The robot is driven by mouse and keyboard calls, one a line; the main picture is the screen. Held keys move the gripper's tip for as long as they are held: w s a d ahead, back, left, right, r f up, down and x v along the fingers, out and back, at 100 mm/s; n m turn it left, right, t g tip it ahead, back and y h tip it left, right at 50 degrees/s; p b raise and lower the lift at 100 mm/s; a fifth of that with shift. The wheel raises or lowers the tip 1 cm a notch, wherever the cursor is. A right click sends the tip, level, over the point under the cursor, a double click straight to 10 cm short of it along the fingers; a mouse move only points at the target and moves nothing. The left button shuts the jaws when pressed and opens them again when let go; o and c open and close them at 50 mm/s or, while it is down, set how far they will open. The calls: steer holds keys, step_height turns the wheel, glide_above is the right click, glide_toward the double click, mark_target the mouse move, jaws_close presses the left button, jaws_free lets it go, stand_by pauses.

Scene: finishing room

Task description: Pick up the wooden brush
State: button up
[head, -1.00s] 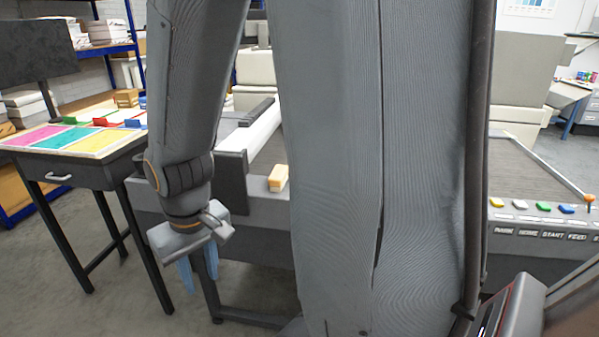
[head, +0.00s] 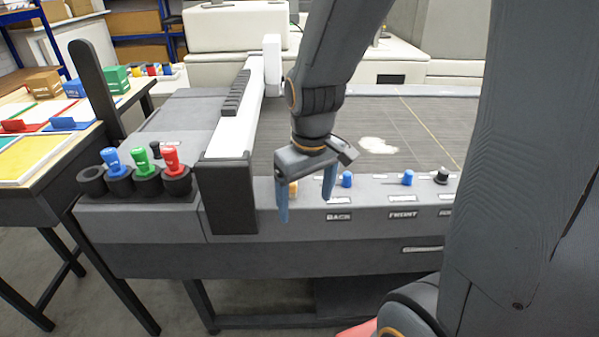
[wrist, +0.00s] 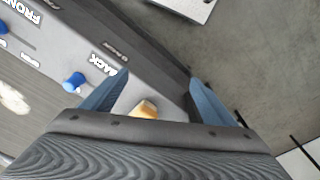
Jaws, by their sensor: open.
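The wooden brush shows only as a small yellowish-tan piece (head: 293,188) behind my gripper, at the front ledge of the grey machine (head: 370,223). In the wrist view the tan brush (wrist: 147,109) lies between and below my fingers, partly cut off by my gripper body. My gripper (head: 305,206) has its two blue fingers spread and pointing down, in front of the ledge in the head view. In the wrist view my gripper (wrist: 158,80) holds nothing between its tips. The exact gap to the brush cannot be told.
Blue knobs (head: 408,178) and a black knob (head: 442,175) stand along the ledge right of the brush. A white rail (head: 233,130) ends in a dark block to the left. Cups with coloured handles (head: 146,165) stand further left. A white patch (head: 377,145) lies on the bed.

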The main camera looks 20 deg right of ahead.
steer(key=o, duration=0.4)
steer(key=w+r+n, duration=0.1)
steer(key=w+n, duration=0.2)
steer(key=w, duration=0.1)
steer(key=w+r+n, duration=0.2)
steer(key=w+n, duration=0.2)
steer(key=w+r+n+g, duration=0.1)
steer(key=w+n, duration=0.3)
steer(key=w, duration=0.1)
steer(key=shift+d+r+p, duration=0.3)
steer(key=shift+d, duration=0.05)
steer(key=shift+w+f+n, duration=0.15)
steer(key=shift+f+n, duration=0.05)
steer(key=shift+n, duration=0.1)
steer(key=shift+w+a+f+p, duration=0.15)
steer(key=shift+f+p, duration=0.6)
steer(key=shift+f, duration=1.1)
steer(key=shift+w+f+p, duration=0.1)
steer(key=shift+f+p, duration=0.65)
steer(key=shift+f, duration=1.05)
